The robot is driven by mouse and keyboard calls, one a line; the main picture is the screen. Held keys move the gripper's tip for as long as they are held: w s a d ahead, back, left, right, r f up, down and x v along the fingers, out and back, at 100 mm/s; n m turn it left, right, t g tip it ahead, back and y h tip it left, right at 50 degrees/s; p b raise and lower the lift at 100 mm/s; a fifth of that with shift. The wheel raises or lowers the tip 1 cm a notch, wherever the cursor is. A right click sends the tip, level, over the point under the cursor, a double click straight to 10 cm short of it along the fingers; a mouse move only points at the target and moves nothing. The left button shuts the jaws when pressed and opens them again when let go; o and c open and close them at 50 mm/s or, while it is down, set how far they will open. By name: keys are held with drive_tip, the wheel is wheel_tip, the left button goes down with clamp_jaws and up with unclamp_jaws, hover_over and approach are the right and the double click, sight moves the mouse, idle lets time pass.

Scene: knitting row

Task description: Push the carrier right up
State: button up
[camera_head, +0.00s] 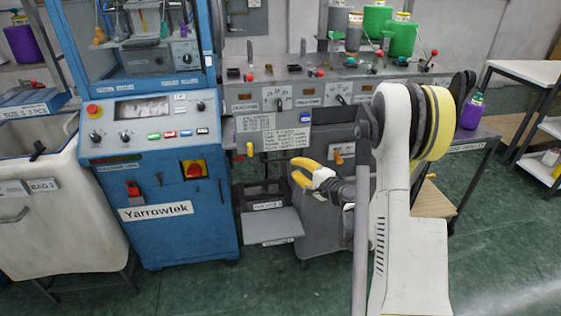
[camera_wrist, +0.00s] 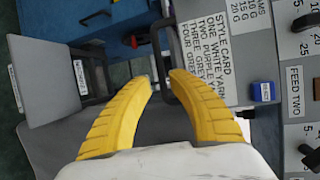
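No label that I can read marks the carrier. A grey flat plate on a dark frame (camera_head: 272,226), low between the blue cabinet and the grey machine, may be it. A grey plate with a small white label also shows at the left of the wrist view (camera_wrist: 45,85). My gripper (camera_head: 298,168) has yellow fingers, parted and empty, above and to the right of that plate in the head view. In the wrist view my gripper (camera_wrist: 162,77) shows a narrow gap between its tips. A dark looped handle (camera_wrist: 154,62) appears beyond the tips; contact cannot be told.
The blue Yarrowtek cabinet (camera_head: 165,235) stands left of my gripper. The grey machine bench (camera_head: 255,88) with knobs and a style card (camera_head: 272,131) is behind it. A white bin (camera_head: 60,215) is at far left. Green floor (camera_head: 480,270) is open at right.

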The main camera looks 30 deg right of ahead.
sight(283, 160)
drive_tip(key=b+x, duration=0.2)
drive_tip(key=x, duration=0.7)
clamp_jaws()
